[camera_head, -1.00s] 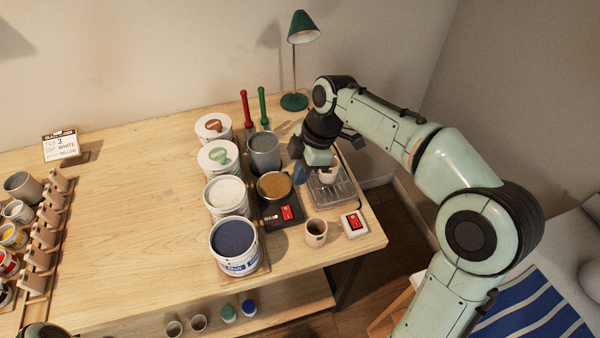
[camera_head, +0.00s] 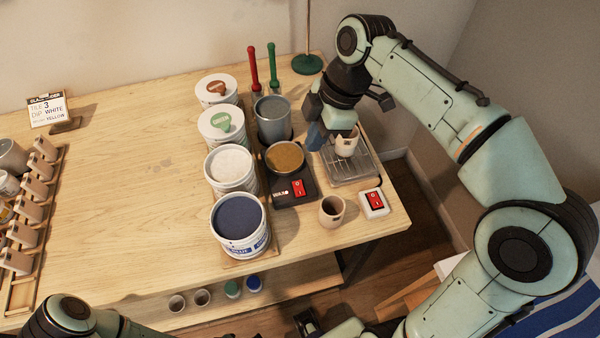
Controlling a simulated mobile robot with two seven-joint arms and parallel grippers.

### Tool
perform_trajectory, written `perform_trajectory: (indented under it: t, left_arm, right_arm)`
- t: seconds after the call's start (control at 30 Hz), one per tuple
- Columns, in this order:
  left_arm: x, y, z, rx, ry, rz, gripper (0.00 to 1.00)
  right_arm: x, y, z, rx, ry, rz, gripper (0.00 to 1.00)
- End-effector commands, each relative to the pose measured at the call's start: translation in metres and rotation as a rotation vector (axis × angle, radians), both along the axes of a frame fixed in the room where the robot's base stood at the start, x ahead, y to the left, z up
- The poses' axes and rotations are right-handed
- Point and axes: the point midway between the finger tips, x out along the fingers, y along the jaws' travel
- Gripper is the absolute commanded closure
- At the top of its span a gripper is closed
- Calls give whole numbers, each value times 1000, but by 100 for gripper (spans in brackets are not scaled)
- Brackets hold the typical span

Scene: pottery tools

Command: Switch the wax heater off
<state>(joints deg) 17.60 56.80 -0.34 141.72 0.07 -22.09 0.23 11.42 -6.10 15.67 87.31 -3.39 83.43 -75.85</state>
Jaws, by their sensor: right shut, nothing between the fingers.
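The wax heater (camera_head: 292,192) is a black box at the right of the table, with a round pot of brown wax (camera_head: 285,156) on top. A red rocker switch (camera_head: 298,188) sits on its front face beside a label; I cannot tell which way it is pressed. A white box with another red switch (camera_head: 375,201) lies to its right, near the table edge. My right gripper (camera_head: 316,137) points down behind and right of the wax pot, beside a small beige cup, shut and empty. It is apart from both switches.
The beige cup (camera_head: 346,144) is at the metal rack tray (camera_head: 352,168). A brown cup (camera_head: 331,211) stands between heater and switch box. A blue glaze bucket (camera_head: 240,225) and other buckets line the heater's left. The table's middle is clear.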

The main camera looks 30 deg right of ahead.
Motion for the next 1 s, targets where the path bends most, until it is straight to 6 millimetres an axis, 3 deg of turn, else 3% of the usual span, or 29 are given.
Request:
perform_trajectory:
  t: [0.6, 0.8, 1.0]
  left_arm:
    - [-7, 0, -20, 1, 8, 0, 57]
    - [-8, 0, -21, 0, 9, 0, 57]
    - [-8, 0, -21, 0, 9, 0, 57]
  right_arm:
    - [12, 25, -111, 0, 5, -1, 100]
    - [15, 25, -129, 1, 2, 0, 100]
    - [15, 25, -133, 0, 0, 0, 100]
